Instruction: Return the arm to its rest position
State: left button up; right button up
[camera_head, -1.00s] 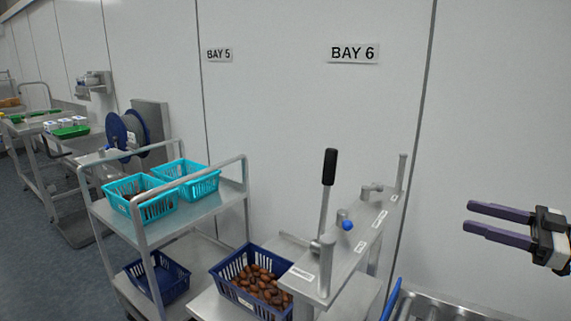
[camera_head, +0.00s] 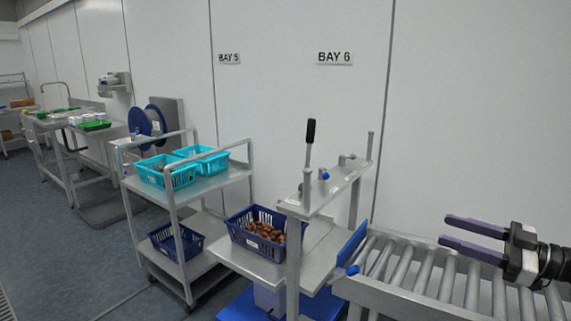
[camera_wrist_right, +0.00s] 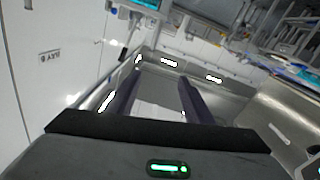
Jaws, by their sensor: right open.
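My right gripper (camera_head: 474,239) is at the right side of the head view, above the roller conveyor. Its two purple-grey fingers point left and stand apart, with nothing between them. In the right wrist view my right gripper (camera_wrist_right: 155,95) also shows its two fingers apart and empty. My left gripper does not show in the head view.
The roller conveyor (camera_head: 398,286) runs at the lower right. Left of it stands a metal stand with a black-handled lever (camera_head: 310,131) and a blue crate of dates (camera_head: 236,233). A cart (camera_head: 211,186) carries turquoise baskets (camera_head: 181,178). Floor (camera_head: 60,250) is clear at left.

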jog(key=s+a+f+m+t+h+b, duration=0.2)
jog(key=s+a+f+m, duration=0.15)
jog(key=a+f, duration=0.9)
jog(key=s+a+f+m+t+h+b, duration=0.3)
jog(key=a+f, duration=0.6)
jog(key=f, duration=0.7)
pick_arm(q)
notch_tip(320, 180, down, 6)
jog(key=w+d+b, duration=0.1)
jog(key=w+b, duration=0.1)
jog(key=b, duration=0.1)
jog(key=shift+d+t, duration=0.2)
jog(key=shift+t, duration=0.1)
pick_arm(e)
jog(key=s+f+m+g+h, duration=0.1)
jog(key=s+f+g+h, duration=0.1)
jog(key=s+f, duration=0.3)
jog(key=s+a+f+m+g+h, duration=0.1)
jog(key=s+f, duration=0.5)
jog(key=s, duration=0.6)
jog(key=s+f+m+g+h, duration=0.2)
jog(key=s+f, duration=0.4)
jog(key=s, duration=0.3)
jog(key=g+h, duration=0.1)
jog(key=g, duration=0.1)
jog(key=shift+s+a+g+h, duration=0.2)
jog(key=shift+a+g+h, duration=0.1)
jog(key=shift+a+h, duration=0.1)
